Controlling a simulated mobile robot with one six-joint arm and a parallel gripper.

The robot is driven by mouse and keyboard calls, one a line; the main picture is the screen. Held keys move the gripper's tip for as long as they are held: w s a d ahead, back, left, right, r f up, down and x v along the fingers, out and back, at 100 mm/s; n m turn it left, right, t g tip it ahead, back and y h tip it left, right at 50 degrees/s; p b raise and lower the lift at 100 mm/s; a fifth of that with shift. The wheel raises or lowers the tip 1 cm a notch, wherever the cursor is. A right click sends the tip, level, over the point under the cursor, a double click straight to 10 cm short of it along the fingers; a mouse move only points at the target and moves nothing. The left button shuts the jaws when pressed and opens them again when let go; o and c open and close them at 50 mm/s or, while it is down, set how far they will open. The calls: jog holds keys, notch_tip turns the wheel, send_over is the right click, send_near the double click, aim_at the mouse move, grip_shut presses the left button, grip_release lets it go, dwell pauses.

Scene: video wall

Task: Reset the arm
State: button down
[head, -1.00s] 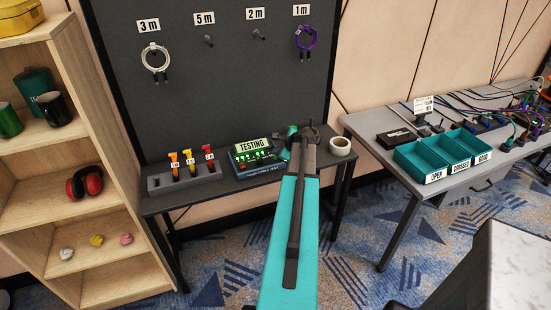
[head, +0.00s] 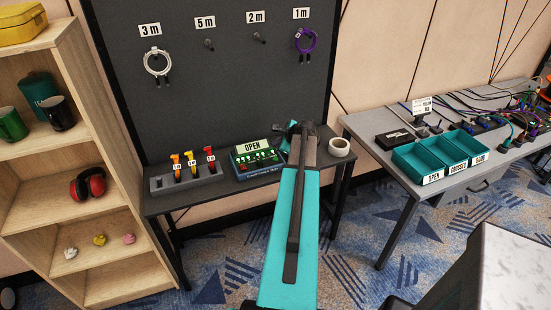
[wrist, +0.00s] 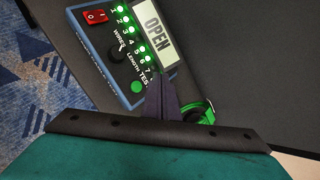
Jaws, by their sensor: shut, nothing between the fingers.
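My arm rises in front of the small table in the head view, and its far end hides most of my gripper. In the wrist view my gripper (wrist: 165,80) is shut, with its dark fingertips close over the edge of the cable tester (wrist: 125,60). The tester also shows in the head view (head: 256,160). Its display reads OPEN and several green lights are lit. Its red switch (wrist: 96,16) is at one corner. A green cable (wrist: 207,112) lies beside the tester, partly hidden behind my fingers.
A rack with three coloured tools (head: 188,178) stands left of the tester, and a tape roll (head: 339,147) to its right. White (head: 158,63) and purple (head: 305,41) cables hang on the board. Teal bins (head: 418,160) labelled OPEN, CROSSED and GOOD stand on the right table.

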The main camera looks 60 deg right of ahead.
dwell(0.8)
